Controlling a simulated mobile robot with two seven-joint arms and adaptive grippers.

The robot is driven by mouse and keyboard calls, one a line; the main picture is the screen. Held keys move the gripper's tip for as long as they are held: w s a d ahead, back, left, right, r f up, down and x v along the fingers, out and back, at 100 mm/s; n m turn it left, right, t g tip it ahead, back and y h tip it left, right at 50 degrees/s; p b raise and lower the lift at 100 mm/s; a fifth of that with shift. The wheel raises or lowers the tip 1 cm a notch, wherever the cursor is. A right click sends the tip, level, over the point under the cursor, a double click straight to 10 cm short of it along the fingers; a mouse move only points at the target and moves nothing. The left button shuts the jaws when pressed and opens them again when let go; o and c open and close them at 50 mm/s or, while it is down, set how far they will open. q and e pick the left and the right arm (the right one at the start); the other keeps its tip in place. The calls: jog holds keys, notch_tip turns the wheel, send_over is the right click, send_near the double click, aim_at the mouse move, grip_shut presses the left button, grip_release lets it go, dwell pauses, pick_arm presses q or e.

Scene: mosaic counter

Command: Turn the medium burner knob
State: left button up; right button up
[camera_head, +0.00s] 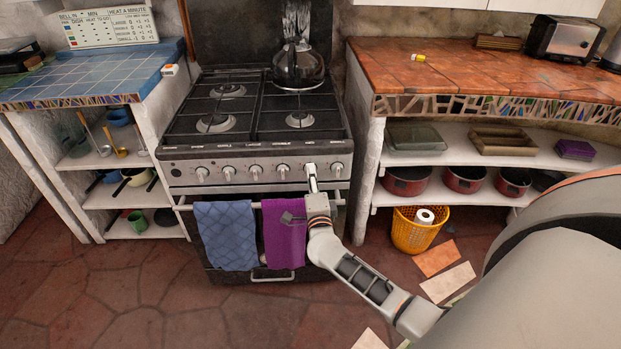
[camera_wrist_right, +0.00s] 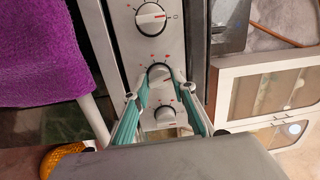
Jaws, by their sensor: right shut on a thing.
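The stove's front panel (camera_head: 240,176) carries a row of silver burner knobs. My right gripper (camera_head: 311,172) reaches up to the panel at the second knob from the right end. In the right wrist view its teal fingers (camera_wrist_right: 160,82) are on either side of a white-and-silver knob (camera_wrist_right: 158,71) and shut on it. Another knob (camera_wrist_right: 150,18) sits above it in that view, and one more (camera_wrist_right: 165,115) shows below, between the fingers. In the head view the held knob is mostly hidden by the gripper. Labels telling which burner it serves are too small to read. My left gripper is out of view.
A blue towel (camera_head: 226,236) and a purple towel (camera_head: 284,230) hang on the oven rail, left of my right arm. A kettle (camera_head: 298,66) stands on the back right burner. A yellow basket (camera_head: 416,232) is on the floor to the right.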

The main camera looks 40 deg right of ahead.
jog(key=m, duration=0.3)
jog(key=shift+f+b, duration=0.25)
jog(key=shift+b, duration=0.15)
jog(key=shift+m, duration=0.3)
jog(key=o, duration=1.1)
jog(key=shift+r, duration=0.1)
jog(key=shift+s+a, duration=0.1)
jog(key=v, duration=1.1)
jog(key=shift+s+a, duration=0.3)
